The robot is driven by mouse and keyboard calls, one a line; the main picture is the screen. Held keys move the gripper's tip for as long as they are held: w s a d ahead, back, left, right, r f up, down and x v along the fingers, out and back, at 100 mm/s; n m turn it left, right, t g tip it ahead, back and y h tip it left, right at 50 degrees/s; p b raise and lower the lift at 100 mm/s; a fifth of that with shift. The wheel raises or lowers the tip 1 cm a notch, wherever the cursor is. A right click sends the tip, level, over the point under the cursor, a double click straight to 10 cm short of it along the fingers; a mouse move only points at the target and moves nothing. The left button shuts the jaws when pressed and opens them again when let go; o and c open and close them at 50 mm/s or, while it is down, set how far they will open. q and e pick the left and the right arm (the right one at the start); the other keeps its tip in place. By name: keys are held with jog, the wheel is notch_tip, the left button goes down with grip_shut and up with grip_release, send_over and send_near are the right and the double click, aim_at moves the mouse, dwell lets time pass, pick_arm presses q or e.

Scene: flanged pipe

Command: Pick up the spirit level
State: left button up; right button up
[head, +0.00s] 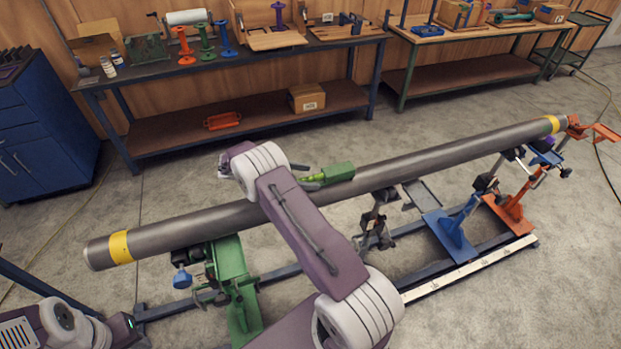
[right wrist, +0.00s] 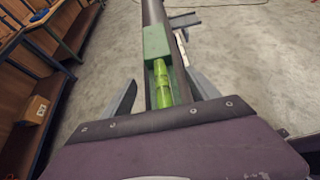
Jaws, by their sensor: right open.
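The spirit level is a green block (head: 335,173) with a bright yellow-green vial, and it lies along the top of the long grey pipe (head: 420,156) in the head view. In the right wrist view the level (right wrist: 157,42) runs up the middle, its vial end nearest me. My right gripper (right wrist: 162,97) is open and empty, one finger on each side of the level's near end and the pipe. I cannot tell how far above them the fingers are. In the head view my right wrist hides the fingers. Only part of my left arm shows at bottom left.
The pipe, with yellow bands near its ends, rests on green (head: 232,275), blue (head: 452,235) and orange (head: 510,212) stands. Workbenches with tools (head: 240,65) line the wall behind. A blue cabinet (head: 40,130) stands at left. Bare floor lies between pipe and benches.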

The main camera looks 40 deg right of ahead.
aim_at(306, 177)
jog(key=shift+s+a+r, duration=0.1)
jog(key=shift+s, duration=0.05)
grip_shut()
jog(key=shift+r, duration=0.15)
jog(key=shift+r, duration=0.3)
notch_tip(306, 177, up, 3)
jog(key=shift+f+b, duration=0.1)
jog(key=shift+b, duration=0.65)
jog(key=s+d+r+b, duration=0.2)
jog(key=s+d+r, duration=0.4)
jog(key=s, duration=0.3)
jog(key=shift+s+d+r, duration=0.25)
jog(key=shift+d+r, duration=0.1)
jog(key=shift+r, duration=0.3)
